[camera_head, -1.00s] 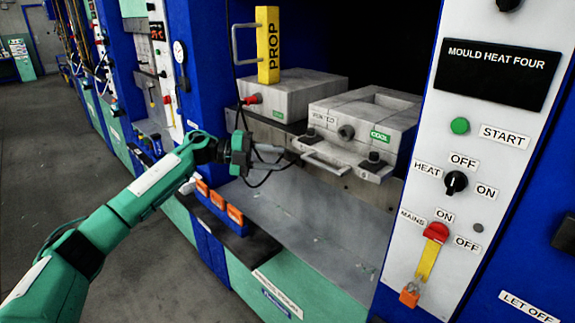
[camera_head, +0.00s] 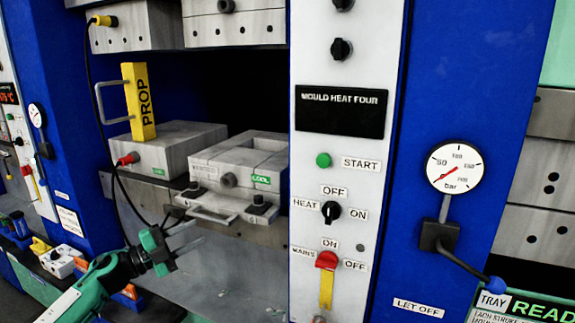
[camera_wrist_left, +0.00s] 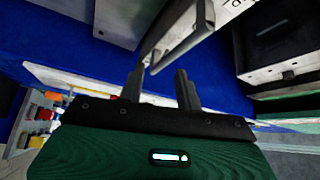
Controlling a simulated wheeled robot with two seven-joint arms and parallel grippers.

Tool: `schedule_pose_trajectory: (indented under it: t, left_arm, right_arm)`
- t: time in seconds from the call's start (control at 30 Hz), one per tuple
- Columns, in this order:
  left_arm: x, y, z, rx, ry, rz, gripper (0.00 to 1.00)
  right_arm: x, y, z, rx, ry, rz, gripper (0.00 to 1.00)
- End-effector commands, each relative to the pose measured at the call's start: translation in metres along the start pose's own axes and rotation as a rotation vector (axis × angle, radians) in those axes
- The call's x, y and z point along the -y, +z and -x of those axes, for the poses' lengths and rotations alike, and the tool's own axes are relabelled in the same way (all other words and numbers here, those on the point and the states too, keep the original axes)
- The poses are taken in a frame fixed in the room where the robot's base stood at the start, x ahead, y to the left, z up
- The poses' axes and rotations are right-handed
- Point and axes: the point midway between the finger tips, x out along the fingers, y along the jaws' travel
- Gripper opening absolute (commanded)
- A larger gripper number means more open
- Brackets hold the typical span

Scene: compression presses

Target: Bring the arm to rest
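My left arm comes in at the lower left of the head view. Its green and dark gripper (camera_head: 188,235) is in front of the left press, just below and left of the grey mould's front handle (camera_head: 210,215). In the left wrist view, the gripper's two dark fingers (camera_wrist_left: 159,82) stand apart with nothing between them. A grey handle bar (camera_wrist_left: 180,40) shows beyond the fingertips; whether they touch it I cannot tell. My right gripper is in neither view.
A yellow PROP bar (camera_head: 140,100) stands on a grey block (camera_head: 175,150) beside the mould with the green COOL label (camera_head: 261,180). A control panel (camera_head: 338,230) stands right of the press opening. A bar gauge (camera_head: 455,167) hangs farther right.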

Motion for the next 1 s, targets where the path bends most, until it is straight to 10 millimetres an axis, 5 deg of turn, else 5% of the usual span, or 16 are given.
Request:
schedule_pose_trajectory:
  t: [0.17,0.37,0.67,1.0]
  left_arm:
    - [-0.044,-0.016,-0.006,0.177,-0.181,0.17,0.34]
    - [-0.096,-0.025,0.018,0.448,-0.311,0.387,0.34]
    - [-0.198,-0.058,0.096,0.929,-0.323,0.751,0.34]
    - [-0.304,-0.158,0.205,1.434,-0.089,1.132,0.34]
  right_arm:
    - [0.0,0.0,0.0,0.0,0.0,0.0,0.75]
    - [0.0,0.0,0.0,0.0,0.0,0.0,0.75]
    - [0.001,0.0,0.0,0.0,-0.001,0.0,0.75]
    - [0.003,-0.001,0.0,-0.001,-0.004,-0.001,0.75]
